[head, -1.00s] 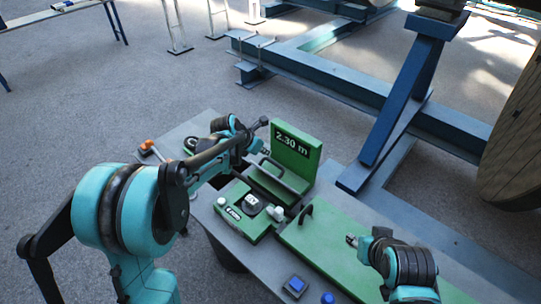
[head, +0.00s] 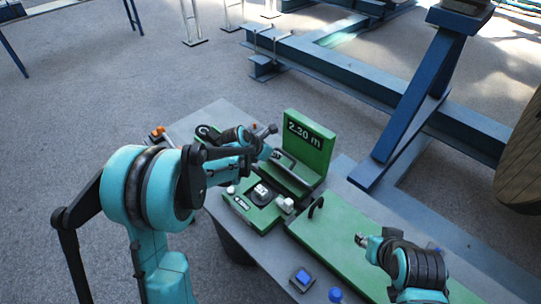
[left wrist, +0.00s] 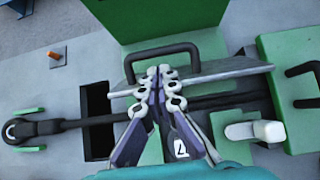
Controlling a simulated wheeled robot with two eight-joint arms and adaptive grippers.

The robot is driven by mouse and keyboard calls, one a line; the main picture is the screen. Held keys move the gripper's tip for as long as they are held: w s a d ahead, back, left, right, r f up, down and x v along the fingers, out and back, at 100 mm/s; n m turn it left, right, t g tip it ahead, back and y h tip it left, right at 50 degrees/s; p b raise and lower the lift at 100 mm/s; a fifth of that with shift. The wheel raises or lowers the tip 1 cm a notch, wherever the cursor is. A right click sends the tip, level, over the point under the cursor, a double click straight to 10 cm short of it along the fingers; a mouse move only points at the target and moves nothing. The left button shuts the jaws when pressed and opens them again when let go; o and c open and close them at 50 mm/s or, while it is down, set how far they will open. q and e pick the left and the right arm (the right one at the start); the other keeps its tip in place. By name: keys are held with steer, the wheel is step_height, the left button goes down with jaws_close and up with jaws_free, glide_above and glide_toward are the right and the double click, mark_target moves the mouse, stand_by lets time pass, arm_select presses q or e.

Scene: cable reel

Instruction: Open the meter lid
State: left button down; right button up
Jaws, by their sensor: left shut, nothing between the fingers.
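The meter has an upright green panel (head: 310,143) marked "2.30 m". In front of it is a low green bed with a grey rod. In the left wrist view, the panel (left wrist: 150,17) is at the top, and a black U-shaped handle (left wrist: 163,57) stands in front of it. My left gripper (left wrist: 165,72) is shut and empty, its fingertips over the handle's lower middle in that view; I cannot tell whether they touch. In the head view my left gripper (head: 274,154) is partly hidden beside the panel. My right gripper (head: 362,240) is over the green plate, its jaws too small to read.
A green unit with a black dial (head: 262,193) sits in front of the panel. The long green plate (head: 335,240) has a black handle (head: 316,207). Blue buttons (head: 302,278) are at the near edge. A blue frame (head: 410,120) and wooden reel (head: 522,165) stand right.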

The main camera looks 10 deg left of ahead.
mark_target(285, 155)
arm_select(q)
steer(key=shift+b+x, duration=0.35)
steer(key=shift+x, duration=1.2)
steer(key=shift+w+d+r, duration=0.25)
steer(key=shift+w+d, duration=0.35)
steer(key=shift+w, duration=0.2)
steer(key=shift+w+d, duration=0.2)
steer(key=shift+w, duration=0.2)
steer(key=shift+s+r, duration=0.1)
